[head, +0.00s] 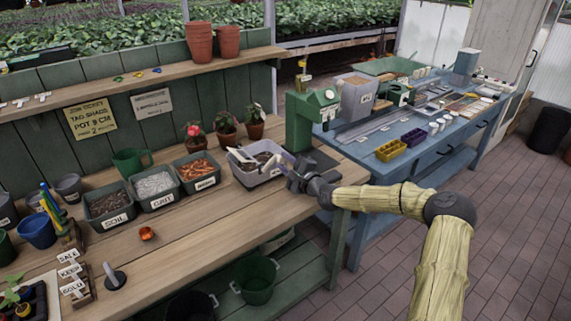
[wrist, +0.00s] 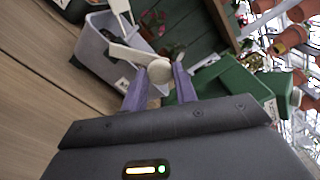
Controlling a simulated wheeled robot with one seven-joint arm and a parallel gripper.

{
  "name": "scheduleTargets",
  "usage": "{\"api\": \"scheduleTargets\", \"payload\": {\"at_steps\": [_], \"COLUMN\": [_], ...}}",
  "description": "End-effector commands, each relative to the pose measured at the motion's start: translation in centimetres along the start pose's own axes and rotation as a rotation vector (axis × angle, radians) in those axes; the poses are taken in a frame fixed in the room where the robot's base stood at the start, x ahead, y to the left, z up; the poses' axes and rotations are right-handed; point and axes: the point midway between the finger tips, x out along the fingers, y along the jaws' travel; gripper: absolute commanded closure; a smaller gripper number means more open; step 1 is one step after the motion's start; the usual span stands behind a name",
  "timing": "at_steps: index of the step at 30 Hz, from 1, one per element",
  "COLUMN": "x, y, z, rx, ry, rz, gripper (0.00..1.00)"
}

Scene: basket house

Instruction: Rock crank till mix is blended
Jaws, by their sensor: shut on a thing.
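The mixing tub (head: 262,180) is a pale lilac-grey box on the wooden bench, with dark mix and pale paddle parts inside. It also shows at the upper left in the wrist view (wrist: 92,52). A cream crank (wrist: 125,53) reaches over the tub's rim and ends in a round knob (wrist: 159,71). My gripper (head: 284,162) is at the tub's right side. In the wrist view its two purple fingers (wrist: 160,80) are closed on the knob, one on each side. How well the mix is blended cannot be told.
Bins of soil (head: 107,205), grit (head: 153,186) and orange bark (head: 196,172) stand left of the tub. A green machine (head: 303,125) stands close behind my gripper. Potted flowers (head: 226,124) stand behind the tub. The front of the bench (head: 200,232) is mostly clear.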

Motion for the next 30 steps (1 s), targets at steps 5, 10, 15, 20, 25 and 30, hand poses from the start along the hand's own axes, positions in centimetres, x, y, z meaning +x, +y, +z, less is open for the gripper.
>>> {"api": "scheduleTargets", "payload": {"at_steps": [5, 10, 15, 20, 25, 30], "x": [-0.1, 0.0, -0.1, -1.1, -3.5, -6.6], "y": [0.1, 0.1, 0.1, 0.1, 0.1, 0.1], "z": [-0.2, -0.1, -0.1, -0.1, -0.2, -0.2], "rx": [-0.001, -0.001, -0.002, -0.002, -0.002, -0.001], "ry": [0.003, 0.002, 0.001, 0.001, 0.002, 0.003], "rz": [0.002, 0.001, 0.001, 0.002, 0.0, 0.001], "gripper": [0.54, 0.5, 0.5, 0.5, 0.5, 0.5]}}
